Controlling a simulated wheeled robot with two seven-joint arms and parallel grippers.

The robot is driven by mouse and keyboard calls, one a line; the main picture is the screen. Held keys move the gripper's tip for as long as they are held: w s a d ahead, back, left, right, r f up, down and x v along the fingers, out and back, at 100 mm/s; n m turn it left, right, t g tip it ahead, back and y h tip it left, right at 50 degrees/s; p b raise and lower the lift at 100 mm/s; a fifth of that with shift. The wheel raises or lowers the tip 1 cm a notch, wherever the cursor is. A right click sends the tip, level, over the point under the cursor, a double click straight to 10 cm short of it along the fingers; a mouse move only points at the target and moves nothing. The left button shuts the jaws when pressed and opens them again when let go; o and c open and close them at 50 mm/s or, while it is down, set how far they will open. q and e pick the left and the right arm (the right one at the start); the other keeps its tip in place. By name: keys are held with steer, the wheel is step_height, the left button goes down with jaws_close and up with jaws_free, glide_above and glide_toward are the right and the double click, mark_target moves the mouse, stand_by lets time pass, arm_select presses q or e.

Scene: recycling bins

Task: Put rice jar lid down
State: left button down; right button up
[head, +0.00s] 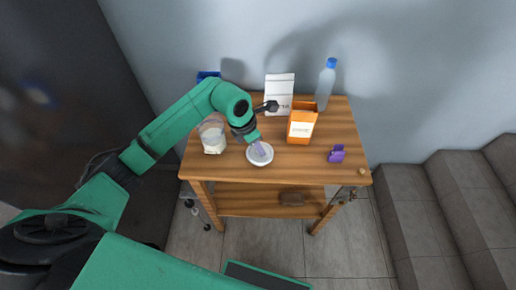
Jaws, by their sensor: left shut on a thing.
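A clear jar with white contents, likely the rice jar (214,137), stands on the left part of the wooden table (195,168). A round white lid-like thing (260,160) is at the front middle of the table, right of the jar. My left gripper (259,149) points down and is shut on this lid, its fingertips over the middle. I cannot tell whether the lid touches the tabletop. My right gripper does not show.
An orange carton (301,124), a white bag (279,97) and a blue-capped bottle (326,83) stand toward the back. A small purple object (336,154) lies at the right. Tabletop between lid and purple object is free. Stairs (440,215) are at the right.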

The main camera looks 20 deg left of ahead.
arm_select(q)
step_height(320, 180, down, 2)
steer(key=shift+f, duration=0.2)
steer(key=c, duration=0.6)
jaws_free()
steer(key=shift+r, duration=0.1)
steer(key=shift+c, duration=0.2)
steer(key=shift+r, duration=0.45)
steer(key=v, duration=1.1)
steer(key=shift+r+b, duration=0.2)
steer(key=shift+b, duration=0.1)
steer(key=shift+s+a, duration=0.1)
